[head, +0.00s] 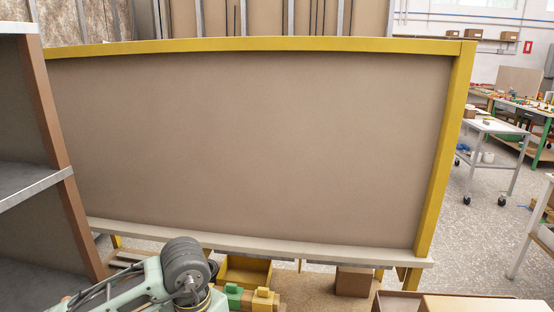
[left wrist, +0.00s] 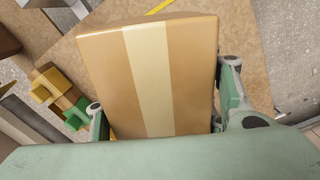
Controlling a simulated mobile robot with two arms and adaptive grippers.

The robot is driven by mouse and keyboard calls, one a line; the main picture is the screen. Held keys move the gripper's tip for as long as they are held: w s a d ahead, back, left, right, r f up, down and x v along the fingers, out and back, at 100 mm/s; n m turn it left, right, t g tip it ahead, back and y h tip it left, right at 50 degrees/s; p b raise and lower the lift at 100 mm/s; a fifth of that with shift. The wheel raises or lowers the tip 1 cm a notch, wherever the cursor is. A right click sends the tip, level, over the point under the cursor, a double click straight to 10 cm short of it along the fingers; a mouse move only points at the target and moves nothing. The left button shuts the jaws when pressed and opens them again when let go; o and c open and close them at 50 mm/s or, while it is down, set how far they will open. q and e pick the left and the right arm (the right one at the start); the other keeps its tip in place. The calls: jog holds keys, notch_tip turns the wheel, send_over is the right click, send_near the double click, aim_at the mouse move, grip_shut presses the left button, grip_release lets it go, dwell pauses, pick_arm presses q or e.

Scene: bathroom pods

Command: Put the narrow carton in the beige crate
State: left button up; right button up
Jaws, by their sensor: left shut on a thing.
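The narrow carton (left wrist: 193,55), tan with a pale tape stripe down its middle, fills the centre of the left wrist view. My left gripper (left wrist: 163,85) is shut on it, with one green finger at each side. In the head view, my left arm shows at the bottom left, but its fingers and the carton are not visible. My right gripper is in neither view. I cannot clearly make out the beige crate. A brown-rimmed thing (head: 400,302) with a tan top beside it is cut off at the head view's bottom right.
A large brown panel in a yellow frame (head: 250,150) stands ahead, with a grey shelf unit (head: 35,190) close on the left. Below are a yellow bin (head: 245,272), a brown box (head: 353,281) and green and yellow blocks (head: 265,300). Open floor (head: 480,250) lies at right.

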pick_arm(q)
jog(key=s+a+r+m, duration=0.4)
jog(key=s+m, duration=0.5)
jog(key=m, duration=0.2)
jog(key=shift+a+r+m, duration=0.2)
jog(key=shift+r+m, duration=0.1)
jog(key=shift+r, duration=0.05)
jog(key=shift+w, duration=0.1)
